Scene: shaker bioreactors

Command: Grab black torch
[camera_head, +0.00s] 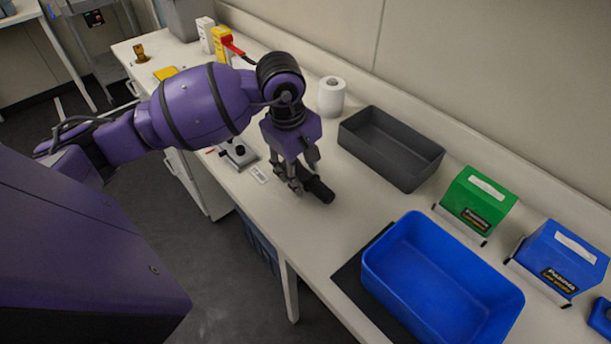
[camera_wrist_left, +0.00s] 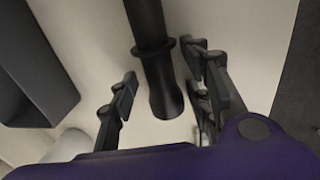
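The black torch (camera_head: 321,190) lies on the white counter in the head view, partly hidden by my left gripper (camera_head: 295,182). The torch (camera_wrist_left: 151,45) also shows in the left wrist view, running from the top edge down between the fingers of my left gripper (camera_wrist_left: 160,72). The fingers are spread, one on each side of the torch. A clear gap shows at the left finger; the right finger is closer to the torch, and I cannot tell whether it touches. My right gripper is in neither view.
A grey bin (camera_head: 390,148) stands behind the torch, and a white paper roll (camera_head: 332,97) is to its left. A blue tray (camera_head: 440,275) on a dark mat is at the right. Green (camera_head: 477,200) and blue (camera_head: 562,258) boxes stand near the wall. Bare counter lies right of the torch.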

